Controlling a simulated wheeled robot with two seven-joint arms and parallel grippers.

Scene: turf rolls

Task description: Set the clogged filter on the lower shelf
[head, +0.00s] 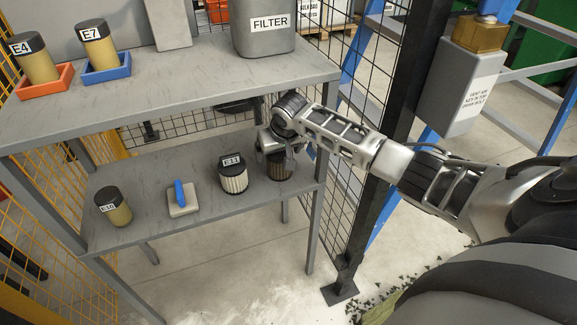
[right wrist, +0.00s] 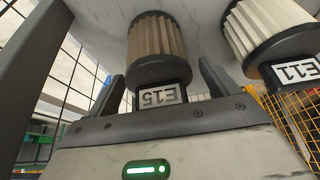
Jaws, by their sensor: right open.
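The clogged filter, a dirty brown pleated cylinder with a dark cap (head: 281,168), stands on the lower shelf (head: 150,170) near its right end. In the right wrist view the same filter (right wrist: 157,45) bears a tab marked E15. My right gripper (head: 276,147) is at this filter, over its top. In the right wrist view its two fingers stand apart on either side of the E15 tab, with gaps showing, so it is open. The gripper hides part of the filter in the head view. My left gripper is out of view.
A cleaner white pleated filter E11 (head: 233,178) stands just left of it. Further left are a blue-handled block (head: 183,198) and a tan filter (head: 113,207). The upper shelf (head: 180,82) overhangs, holding a grey FILTER bin (head: 265,38), E4 (head: 35,58) and E7 (head: 97,45).

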